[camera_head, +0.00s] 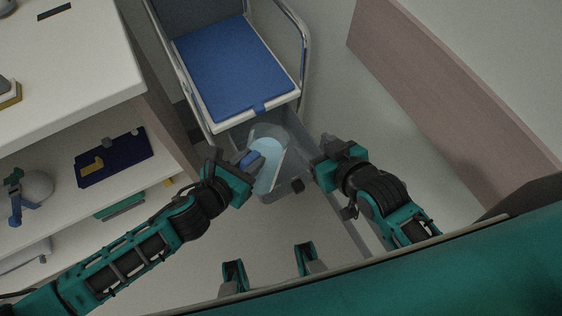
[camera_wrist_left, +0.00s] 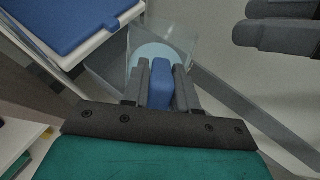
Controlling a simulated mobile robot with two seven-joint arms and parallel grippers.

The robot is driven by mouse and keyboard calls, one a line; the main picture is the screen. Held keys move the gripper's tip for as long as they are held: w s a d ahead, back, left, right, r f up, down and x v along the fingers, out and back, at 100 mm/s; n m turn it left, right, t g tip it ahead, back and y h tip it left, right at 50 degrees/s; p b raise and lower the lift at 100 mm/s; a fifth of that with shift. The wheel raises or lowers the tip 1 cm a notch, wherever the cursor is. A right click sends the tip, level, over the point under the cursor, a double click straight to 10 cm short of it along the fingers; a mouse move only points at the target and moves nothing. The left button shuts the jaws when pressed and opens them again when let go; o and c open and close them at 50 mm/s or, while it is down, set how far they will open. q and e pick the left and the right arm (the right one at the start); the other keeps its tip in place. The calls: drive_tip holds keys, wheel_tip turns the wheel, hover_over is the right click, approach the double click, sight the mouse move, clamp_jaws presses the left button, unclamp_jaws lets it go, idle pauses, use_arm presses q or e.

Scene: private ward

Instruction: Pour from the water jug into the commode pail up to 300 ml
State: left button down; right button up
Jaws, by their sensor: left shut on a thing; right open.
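The clear water jug (camera_head: 268,136) is under the front of the commode seat, with pale blue water in it. My left gripper (camera_head: 240,163) is shut on its blue handle (camera_wrist_left: 160,84); the jug's clear body (camera_wrist_left: 170,40) is beyond the fingertips. The commode pail seems to be the grey see-through container (camera_head: 294,128) below the seat edge, around and beneath the jug; their outlines overlap, and I cannot tell its water level or whether water is flowing. My right gripper (camera_head: 322,168) is open and empty, just right of the container; its fingers (camera_wrist_left: 285,24) also show in the left wrist view.
The commode chair (camera_head: 235,68) has a blue seat and metal arm rails. A shelf unit (camera_head: 72,45) with several items stands close on the left. A pinkish panel (camera_head: 430,80) stands at the right. Bare floor lies between chair and panel.

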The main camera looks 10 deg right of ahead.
use_arm(q)
drive_tip(key=shift+r, duration=0.15)
drive_tip(key=shift+w+r+p, duration=0.1)
drive_tip(key=shift+r+p, duration=0.05)
drive_tip(key=shift+p, duration=0.6)
drive_tip(key=shift+y+p, duration=0.3)
drive_tip(key=shift+p, duration=0.2)
drive_tip(key=shift+d+r+g+p, duration=0.15)
drive_tip(key=shift+g+p, duration=0.15)
drive_tip(key=shift+p, duration=0.3)
drive_tip(key=shift+w+p, duration=0.1)
drive_tip(key=shift+p, duration=0.45)
